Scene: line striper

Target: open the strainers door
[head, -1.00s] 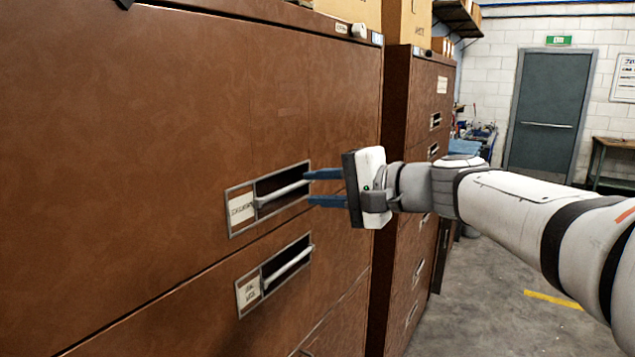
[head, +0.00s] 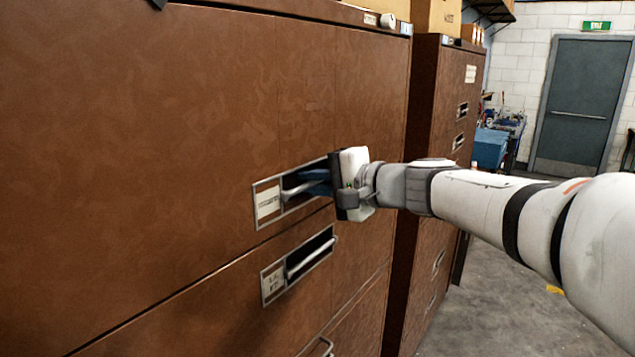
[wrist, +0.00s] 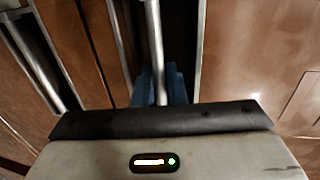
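The brown cabinet front (head: 200,120) fills the left of the head view. Its upper door has a recessed pull with a pale metal bar handle (head: 294,190) and a white label (head: 268,202), whose text is too blurred to read surely. My gripper (head: 316,182) is at this pull, its blue fingers inside the recess. In the wrist view, the fingers (wrist: 160,84) sit close together on both sides of the bar handle (wrist: 154,40) and look shut on it. The fingertips are partly hidden by the gripper body. The door looks flush with the cabinet front.
A second recessed handle (head: 305,259) with its own label lies just below. Another brown cabinet (head: 440,150) stands beyond this one. Boxes (head: 436,14) sit on top. Grey floor (head: 500,260) is open at the right, with a grey door (head: 582,105) in the far wall.

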